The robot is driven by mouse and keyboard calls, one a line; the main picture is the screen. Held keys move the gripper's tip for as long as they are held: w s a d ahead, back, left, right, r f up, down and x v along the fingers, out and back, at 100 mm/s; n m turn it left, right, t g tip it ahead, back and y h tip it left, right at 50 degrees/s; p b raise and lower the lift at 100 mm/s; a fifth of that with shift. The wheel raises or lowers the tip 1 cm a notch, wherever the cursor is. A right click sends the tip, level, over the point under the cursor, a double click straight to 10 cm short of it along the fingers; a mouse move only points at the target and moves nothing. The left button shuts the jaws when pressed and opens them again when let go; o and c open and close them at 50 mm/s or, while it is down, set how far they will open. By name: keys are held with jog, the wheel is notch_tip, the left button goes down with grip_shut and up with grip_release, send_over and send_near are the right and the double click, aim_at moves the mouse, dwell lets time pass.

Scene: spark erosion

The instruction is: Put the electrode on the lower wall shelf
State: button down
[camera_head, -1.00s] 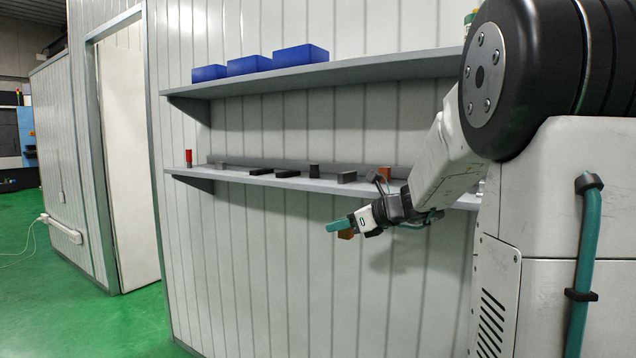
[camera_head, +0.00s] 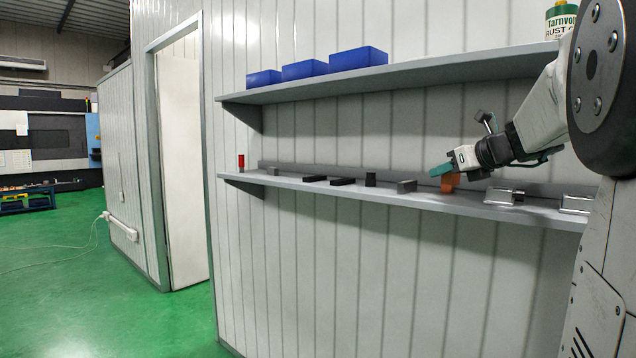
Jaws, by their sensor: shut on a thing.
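My gripper (camera_head: 441,169), with teal fingertips, is at the lower wall shelf (camera_head: 343,195), near its front edge. It is shut on the electrode, a small copper-brown block (camera_head: 450,183) at its fingers. The fingers hide part of the electrode. A copper block standing on this shelf a second ago overlaps it here, so I cannot separate the two clearly. I cannot tell whether the electrode touches the shelf.
A red-topped piece (camera_head: 241,161) stands at the shelf's left end. Several dark blocks, including a grey one (camera_head: 407,186), lie along it. Metal vises (camera_head: 504,196) sit to the right. The upper shelf (camera_head: 300,86) with blue bins (camera_head: 357,58) hangs above.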

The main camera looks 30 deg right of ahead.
aim_at(447, 198)
jog(key=w+d, duration=0.1)
jog(key=d, duration=0.2)
jog(key=w+d, duration=0.1)
jog(key=shift+w+d+f, duration=0.25)
jog(key=shift+w, duration=0.1)
jog(key=shift+f, duration=1.7)
jog(key=shift+f, duration=0.15)
jog(key=c, duration=1.1)
grip_release()
